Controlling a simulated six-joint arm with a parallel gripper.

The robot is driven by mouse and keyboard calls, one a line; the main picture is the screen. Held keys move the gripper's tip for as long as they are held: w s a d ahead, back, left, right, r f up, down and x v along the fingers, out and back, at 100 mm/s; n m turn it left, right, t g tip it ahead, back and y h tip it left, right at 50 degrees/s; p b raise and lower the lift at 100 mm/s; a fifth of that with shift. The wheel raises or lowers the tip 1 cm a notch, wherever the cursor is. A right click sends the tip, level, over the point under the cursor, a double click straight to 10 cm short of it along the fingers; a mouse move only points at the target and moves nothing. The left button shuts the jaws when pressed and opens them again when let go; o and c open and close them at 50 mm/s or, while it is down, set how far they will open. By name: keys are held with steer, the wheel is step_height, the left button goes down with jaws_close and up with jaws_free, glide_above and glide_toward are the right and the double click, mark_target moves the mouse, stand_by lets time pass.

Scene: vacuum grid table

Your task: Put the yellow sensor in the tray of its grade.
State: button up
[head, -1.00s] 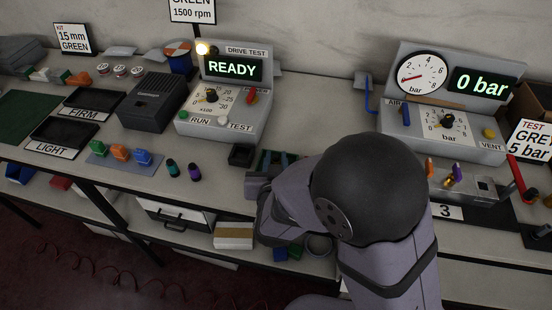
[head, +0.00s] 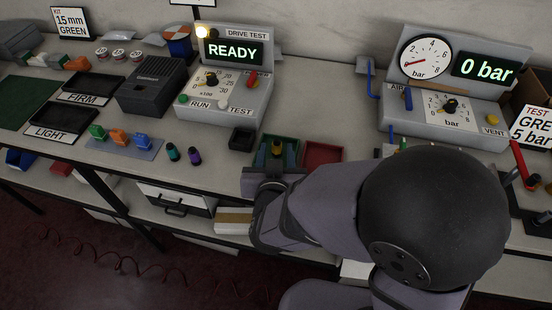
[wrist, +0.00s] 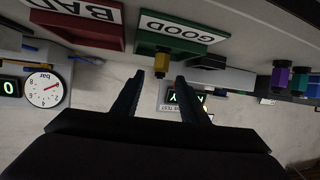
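The yellow sensor (wrist: 162,63), dark at one end, stands at the green tray (wrist: 176,35) labelled GOOD in the wrist view. The sensor's lower part is hidden in the head view.
A small black tray (head: 242,138) is left of the green tray. A teal-topped sensor (head: 172,152) and a purple one (head: 194,155) stand farther left. The drive tester (head: 225,95) is behind; the pressure tester (head: 445,100) is at right.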

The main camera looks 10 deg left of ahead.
steer(key=shift+s+d+b, duration=0.15)
steer(key=shift+s+b, duration=0.7)
steer(key=shift+b, duration=1)
steer(key=shift+s+r, duration=0.1)
steer(key=shift+r, duration=0.05)
